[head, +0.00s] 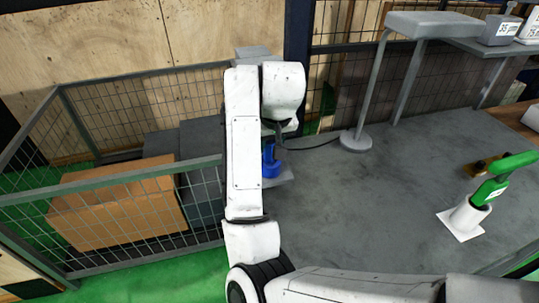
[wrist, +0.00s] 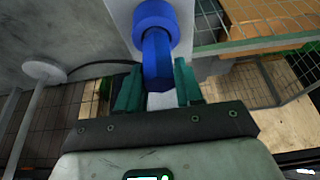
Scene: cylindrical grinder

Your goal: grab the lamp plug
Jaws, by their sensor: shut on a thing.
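The blue lamp plug (wrist: 157,65) stands with its round blue collar against a pale plate in the wrist view. The same blue plug (head: 270,163) shows below my wrist in the head view, partly hidden by my arm. My gripper (wrist: 158,90) is shut on the plug, with one teal finger on each side of it. A dark cable (head: 312,146) runs from near the plug to the grey lamp (head: 356,141), which stands on its round base. The lamp base (wrist: 45,70) is also at the left of the wrist view.
The grey tabletop (head: 385,205) is mostly clear. A green-handled tool (head: 493,185) stands in a white holder at the right. A wire-mesh fence (head: 130,180) runs along the left, with a cardboard box (head: 115,212) behind its front panel.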

